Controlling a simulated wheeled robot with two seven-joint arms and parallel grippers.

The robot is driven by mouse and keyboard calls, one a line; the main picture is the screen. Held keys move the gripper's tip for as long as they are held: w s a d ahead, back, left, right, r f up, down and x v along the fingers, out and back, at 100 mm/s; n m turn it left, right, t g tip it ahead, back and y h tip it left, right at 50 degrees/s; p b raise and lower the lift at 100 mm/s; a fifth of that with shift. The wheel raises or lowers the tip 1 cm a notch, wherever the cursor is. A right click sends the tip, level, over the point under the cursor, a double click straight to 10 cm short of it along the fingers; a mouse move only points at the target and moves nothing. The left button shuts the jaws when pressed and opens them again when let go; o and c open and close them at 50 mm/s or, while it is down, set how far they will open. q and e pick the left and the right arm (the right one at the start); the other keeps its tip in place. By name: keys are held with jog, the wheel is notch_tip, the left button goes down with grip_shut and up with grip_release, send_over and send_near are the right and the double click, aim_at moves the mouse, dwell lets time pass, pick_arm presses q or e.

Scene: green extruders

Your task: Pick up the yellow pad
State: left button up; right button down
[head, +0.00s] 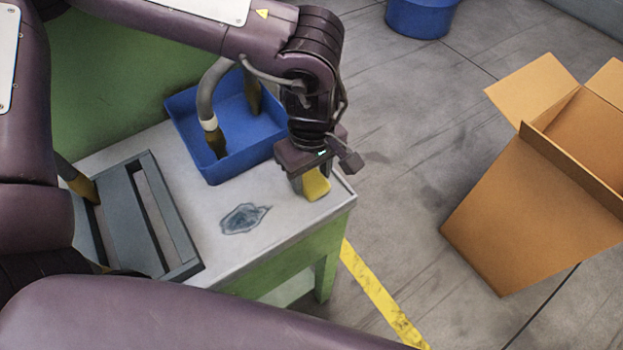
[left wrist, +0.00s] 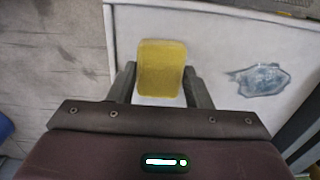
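The yellow pad (head: 317,184) is at the near right corner of the white tabletop, under my left gripper (head: 308,187). In the left wrist view the yellow pad (left wrist: 161,68) shows between the two grey fingers of my left gripper (left wrist: 161,80) and reaches past their tips. The fingers are apart, one on each side, very close to the pad's edges. I see no clear gap, and cannot tell whether they press on it or whether it is lifted. My right gripper is not in view.
A blue bin (head: 187,123) holding hose-like parts stands behind the pad. A grey slotted frame (head: 128,222) lies at the left. A dark patch (head: 243,218) marks the bare tabletop (head: 222,262). An open cardboard box (head: 530,215) stands on the floor at right.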

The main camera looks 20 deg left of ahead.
aim_at(312, 178)
pick_arm(q)
notch_tip(312, 178, up, 20)
dwell(0.6)
